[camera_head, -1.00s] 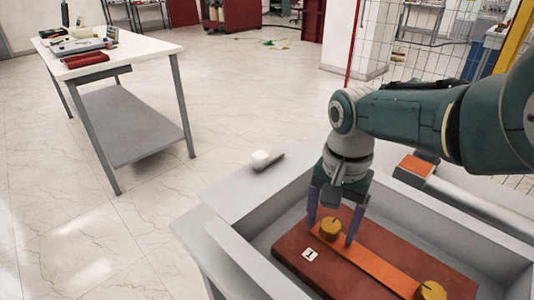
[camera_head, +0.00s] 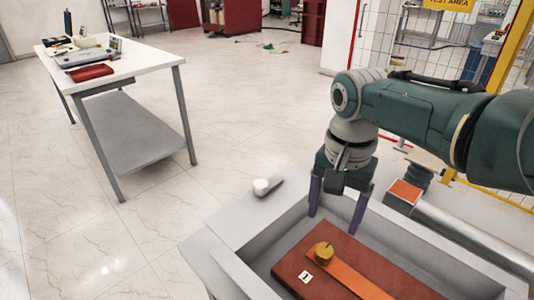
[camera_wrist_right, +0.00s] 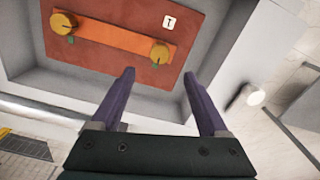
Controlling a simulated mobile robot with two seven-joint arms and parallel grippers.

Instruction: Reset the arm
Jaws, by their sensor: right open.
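My right gripper (camera_head: 338,208) is open and empty, with its two purple fingers spread and pointing down over the far part of a grey open bin. It also shows in the right wrist view (camera_wrist_right: 163,88). Inside the bin lies a dark red board (camera_head: 290,265) with an orange bar (camera_head: 345,278) on it. A yellow knob (camera_head: 321,253) sits on the bar, apart from the fingers. In the right wrist view a yellow knob stands near each end of the bar (camera_wrist_right: 110,40). My left gripper is not in view.
The bin's grey walls (camera_head: 238,240) surround the board. A small white-topped object (camera_head: 261,187) rests on the ledge left of the gripper. A white table (camera_head: 140,62) with tools stands at the left. Open floor lies between.

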